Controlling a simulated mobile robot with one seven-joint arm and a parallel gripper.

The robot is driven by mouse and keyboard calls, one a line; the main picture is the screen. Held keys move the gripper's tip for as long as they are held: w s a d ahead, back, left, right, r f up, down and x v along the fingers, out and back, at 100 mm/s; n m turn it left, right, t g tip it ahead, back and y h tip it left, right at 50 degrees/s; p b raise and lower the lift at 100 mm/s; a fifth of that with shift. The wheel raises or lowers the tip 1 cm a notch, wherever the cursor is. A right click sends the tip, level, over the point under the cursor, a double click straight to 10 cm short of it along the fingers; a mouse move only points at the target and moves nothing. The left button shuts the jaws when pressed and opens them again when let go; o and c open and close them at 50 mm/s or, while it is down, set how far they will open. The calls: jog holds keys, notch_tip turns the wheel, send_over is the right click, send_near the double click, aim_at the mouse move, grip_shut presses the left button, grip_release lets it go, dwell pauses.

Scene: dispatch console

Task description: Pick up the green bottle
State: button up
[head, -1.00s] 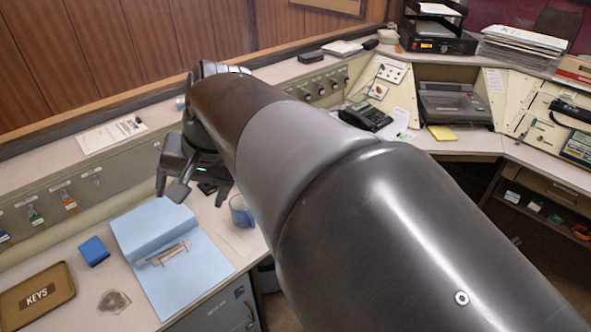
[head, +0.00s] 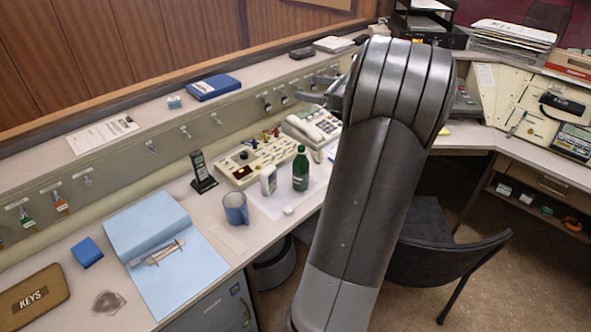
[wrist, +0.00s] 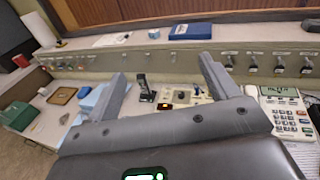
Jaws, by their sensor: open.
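The green bottle (head: 300,170) stands upright on the desk in the head view, on a white sheet left of my arm. It has a light label or band low on its side. I cannot make it out in the wrist view. My gripper (head: 318,90) is partly hidden behind my arm in the head view, beyond the bottle and apart from it. In the wrist view my gripper (wrist: 160,66) has its two fingers wide apart, with nothing between them.
Close around the bottle are a white handset (head: 268,180), a small white cap-like item (head: 288,210), a blue mug (head: 236,208), a desk phone (head: 314,128) and a switch panel (head: 254,158). A black radio (head: 202,172) stands further left. A chair (head: 440,255) is at right.

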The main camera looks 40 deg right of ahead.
jog(key=s+d+m+t+h, duration=0.1)
jog(key=s+d+m+h, duration=0.15)
jog(key=d, duration=0.35)
jog(key=y, duration=0.2)
send_near(297, 172)
jog(key=shift+n+h, duration=0.25)
jog(key=w+d+f, duration=0.2)
jog(key=shift+d+f, duration=0.25)
jog(key=shift+f, duration=0.15)
jog(key=w, duration=0.3)
jog(key=w+a, duration=0.1)
jog(key=w, duration=0.3)
jog(key=w+a, duration=0.1)
jog(key=w, duration=0.2)
jog(key=shift+w+f, duration=0.15)
jog(key=shift+w, duration=0.1)
jog(key=shift+c, duration=0.4)
jog(key=c, duration=1.1)
